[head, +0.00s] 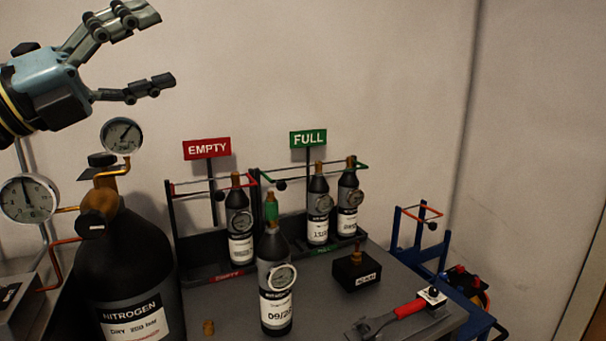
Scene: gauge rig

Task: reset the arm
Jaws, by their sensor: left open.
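My left gripper (160,45) is open and empty at the upper left, with its two fingers spread apart and pointing right. It is raised in front of the bare wall, above a round pressure gauge (121,136) and the large black nitrogen cylinder (125,265). It touches nothing that I can see. My right gripper is not in view.
Small cylinders stand in racks under the EMPTY sign (207,148) and FULL sign (308,139). Another small cylinder (275,290) stands at the table front. A black block (357,271) and a red-handled wrench (408,308) lie right. A blue cart (440,265) stands beyond.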

